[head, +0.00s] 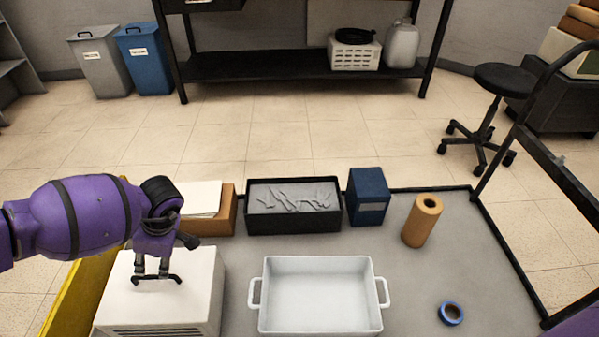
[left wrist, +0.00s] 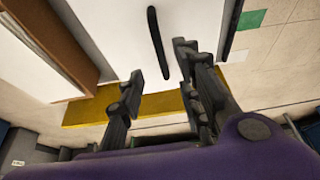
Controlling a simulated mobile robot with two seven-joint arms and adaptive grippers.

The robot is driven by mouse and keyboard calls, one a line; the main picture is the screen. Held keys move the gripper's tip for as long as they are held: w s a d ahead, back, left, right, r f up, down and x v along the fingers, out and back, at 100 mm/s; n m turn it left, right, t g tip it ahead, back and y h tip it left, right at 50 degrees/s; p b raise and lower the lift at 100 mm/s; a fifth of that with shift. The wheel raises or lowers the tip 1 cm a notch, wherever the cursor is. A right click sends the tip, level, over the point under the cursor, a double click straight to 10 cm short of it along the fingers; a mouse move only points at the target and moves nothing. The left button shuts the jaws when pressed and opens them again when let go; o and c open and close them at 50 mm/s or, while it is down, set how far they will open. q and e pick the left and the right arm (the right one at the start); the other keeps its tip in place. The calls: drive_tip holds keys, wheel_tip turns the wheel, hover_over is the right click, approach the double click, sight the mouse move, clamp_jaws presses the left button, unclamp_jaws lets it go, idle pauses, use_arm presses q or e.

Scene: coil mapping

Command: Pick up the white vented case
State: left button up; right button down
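The white vented case (head: 175,303) stands at the left end of the grey cart top, with dark vent slots on its front. A black handle (head: 178,279) is on its top. My left gripper (head: 152,267) is over the case, pointing down, with its fingertips close to the handle. In the left wrist view the left gripper (left wrist: 160,70) has its fingers apart, and the black handle (left wrist: 155,35) shows between and beyond them against the white case top (left wrist: 105,25). Whether the fingers touch the handle cannot be told. My right gripper is out of view.
Behind the case are a cardboard box with papers (head: 225,217), a black bin (head: 292,222) and a blue box (head: 369,203). A white tray (head: 318,332) stands right of it. A brown roll (head: 422,221) and blue tape (head: 451,313) are farther right.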

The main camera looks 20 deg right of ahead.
sight(153, 276)
use_arm(q)
drive_tip(key=b+x, duration=0.2)
drive_tip(key=x, duration=0.5)
drive_tip(key=shift+a+f+b, duration=0.25)
drive_tip(key=shift+b, duration=0.1)
drive_tip(key=shift+r, duration=0.1)
drive_tip(key=shift+f, duration=0.25)
drive_tip(key=shift+c, duration=0.4)
clamp_jaws()
drive_tip(key=shift+w+r, duration=0.1)
